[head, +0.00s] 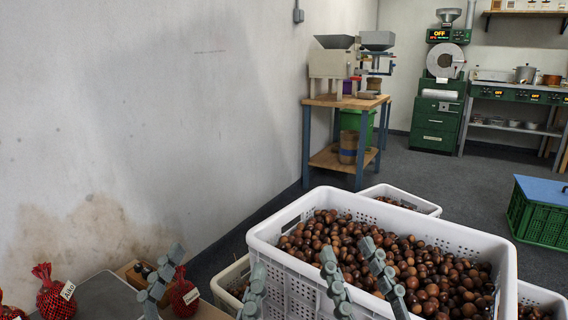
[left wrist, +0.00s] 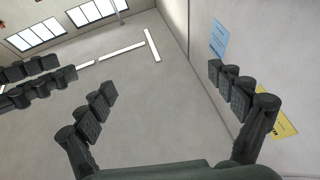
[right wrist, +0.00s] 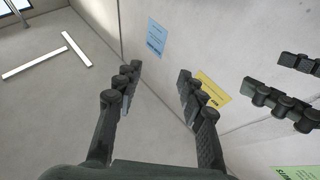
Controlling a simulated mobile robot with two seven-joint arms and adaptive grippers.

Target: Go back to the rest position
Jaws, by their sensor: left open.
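My left gripper (head: 208,275) shows at the bottom of the head view, its two grey fingers spread apart in front of the net bags and the crate's left side. In the left wrist view it (left wrist: 163,84) is open with nothing between the fingers. My right gripper (head: 352,258) is further right, its fingers in front of the large white crate (head: 380,223) of chestnuts. In the right wrist view it (right wrist: 159,74) is empty, its fingers apart with a narrower gap. Both wrist views look towards the walls and ceiling.
Red net bags (head: 55,292) with tags stand at the lower left by a dark surface (head: 105,298). More white crates surround the large one. A green crate (head: 541,215) with a blue lid is at the right. A wooden machine stand (head: 345,102) and green machines (head: 437,115) are behind.

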